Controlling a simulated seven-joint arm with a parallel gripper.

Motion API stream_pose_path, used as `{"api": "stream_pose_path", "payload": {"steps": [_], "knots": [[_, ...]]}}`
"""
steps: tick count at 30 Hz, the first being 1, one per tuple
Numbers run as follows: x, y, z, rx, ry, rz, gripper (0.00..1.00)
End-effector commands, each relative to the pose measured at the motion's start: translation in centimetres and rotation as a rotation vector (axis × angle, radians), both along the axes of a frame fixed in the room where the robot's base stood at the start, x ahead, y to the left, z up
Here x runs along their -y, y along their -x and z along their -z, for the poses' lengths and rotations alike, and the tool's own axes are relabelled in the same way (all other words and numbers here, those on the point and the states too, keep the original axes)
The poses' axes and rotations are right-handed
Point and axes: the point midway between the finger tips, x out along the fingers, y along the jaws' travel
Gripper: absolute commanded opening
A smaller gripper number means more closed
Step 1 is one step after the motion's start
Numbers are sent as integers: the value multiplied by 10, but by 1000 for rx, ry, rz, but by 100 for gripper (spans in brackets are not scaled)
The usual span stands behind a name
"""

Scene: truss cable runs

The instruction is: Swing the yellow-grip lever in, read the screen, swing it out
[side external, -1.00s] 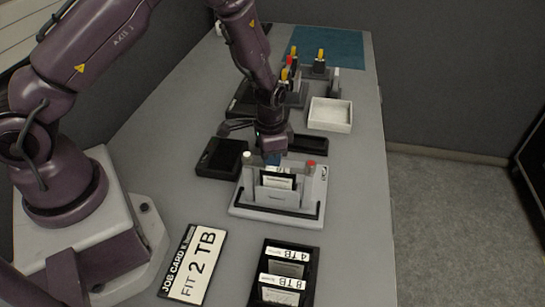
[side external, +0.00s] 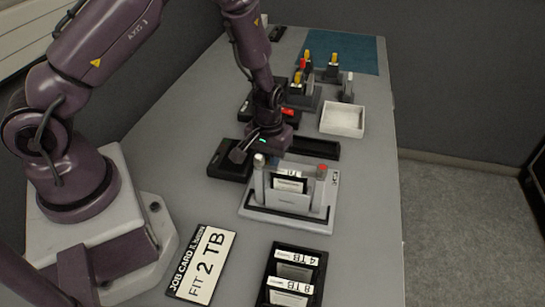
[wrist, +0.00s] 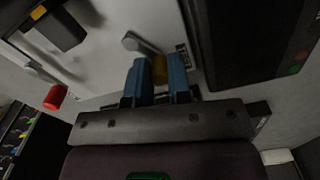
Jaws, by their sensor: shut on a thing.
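My gripper (wrist: 160,78) is shut on the yellow grip (wrist: 159,66) of a lever, between its two blue fingers in the wrist view. In the side view my gripper (side external: 244,152) is low at the back left of the grey dock (side external: 257,217); the yellow grip cannot be made out there. A labelled drive (side external: 289,186) stands upright in the dock, between a white-capped post (side external: 259,161) and a red-capped post (side external: 322,171). A black box behind my gripper shows a red patch (side external: 287,113), possibly the screen; I cannot read it.
A job card (side external: 203,262) reads "FIT 2 TB". A black rack (side external: 272,262) in front holds drives labelled 4 TB and 8 TB. A white tray (side external: 343,120) and yellow- and red-topped pieces (side external: 303,80) stand farther back. A black box (side external: 222,165) lies left of the dock.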

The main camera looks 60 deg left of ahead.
Motion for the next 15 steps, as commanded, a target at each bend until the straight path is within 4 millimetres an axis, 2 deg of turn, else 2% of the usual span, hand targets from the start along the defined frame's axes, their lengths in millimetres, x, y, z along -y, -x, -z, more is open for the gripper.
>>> {"api": "stream_pose_path", "payload": {"steps": [6, 15], "knots": [[0, 4, -1, 0, 1, -124, 0], [-1, 6, -1, 2, 1, -204, 0]]}}
